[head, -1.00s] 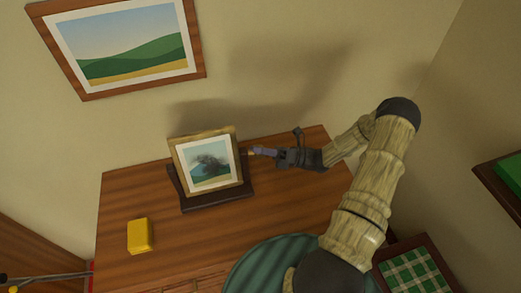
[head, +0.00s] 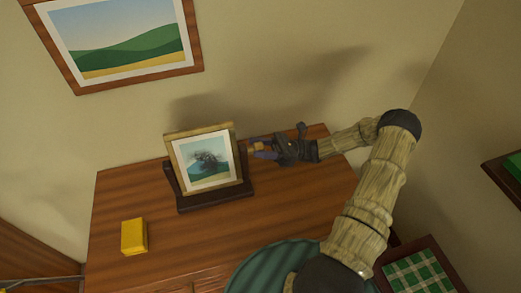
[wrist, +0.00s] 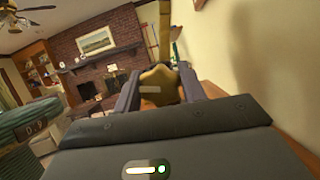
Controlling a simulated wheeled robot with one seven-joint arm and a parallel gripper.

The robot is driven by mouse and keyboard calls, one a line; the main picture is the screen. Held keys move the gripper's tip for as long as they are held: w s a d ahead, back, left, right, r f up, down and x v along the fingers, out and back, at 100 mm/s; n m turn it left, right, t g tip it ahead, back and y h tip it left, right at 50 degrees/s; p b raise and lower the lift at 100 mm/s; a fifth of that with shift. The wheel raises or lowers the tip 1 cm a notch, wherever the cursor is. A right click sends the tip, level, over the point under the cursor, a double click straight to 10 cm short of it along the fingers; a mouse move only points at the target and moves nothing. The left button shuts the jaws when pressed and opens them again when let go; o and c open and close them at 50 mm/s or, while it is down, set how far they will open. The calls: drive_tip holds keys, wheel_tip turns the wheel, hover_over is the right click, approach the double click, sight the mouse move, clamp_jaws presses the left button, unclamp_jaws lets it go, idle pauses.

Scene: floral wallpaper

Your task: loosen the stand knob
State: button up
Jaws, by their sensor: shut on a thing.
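A small framed tree picture (head: 208,160) stands tilted back in a dark wooden stand (head: 215,198) on the dresser. The stand knob (wrist: 160,84) is a brass, lobed knob, seen close up in the wrist view between my two fingers. In the head view the knob (head: 257,147) is a small yellowish spot at the picture's right side. My gripper (head: 262,149) reaches in from the right and is shut on the knob; the fingers (wrist: 159,88) flank it on both sides in the wrist view. The knob's far side is hidden.
The brown dresser top (head: 290,200) is mostly clear. A yellow block (head: 134,237) lies at its front left. A green round-backed seat (head: 265,268) stands in front. A landscape picture (head: 125,45) hangs on the wall behind.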

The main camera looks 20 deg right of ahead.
drive_tip(key=n+g+b, duration=0.1)
drive_tip(key=n+g, duration=0.1)
drive_tip(key=n, duration=0.1)
drive_tip(key=n+g+b, duration=0.1)
drive_tip(key=n, duration=0.2)
drive_tip(key=shift+f+n+g, duration=0.15)
drive_tip(key=shift+n+g, duration=0.25)
drive_tip(key=n+g+h, duration=0.1)
drive_tip(key=n, duration=0.2)
drive_tip(key=n+g+h+b, duration=0.1)
drive_tip(key=n, duration=0.2)
drive_tip(key=shift+s, duration=0.1)
drive_tip(key=shift+n+g, duration=0.3)
drive_tip(key=shift+g, duration=0.1)
drive_tip(key=o, duration=1)
drive_tip(key=shift+d+b, duration=0.1)
drive_tip(key=shift+b, duration=0.2)
drive_tip(key=shift+b+v, duration=2.25)
drive_tip(key=shift+v, duration=6.4)
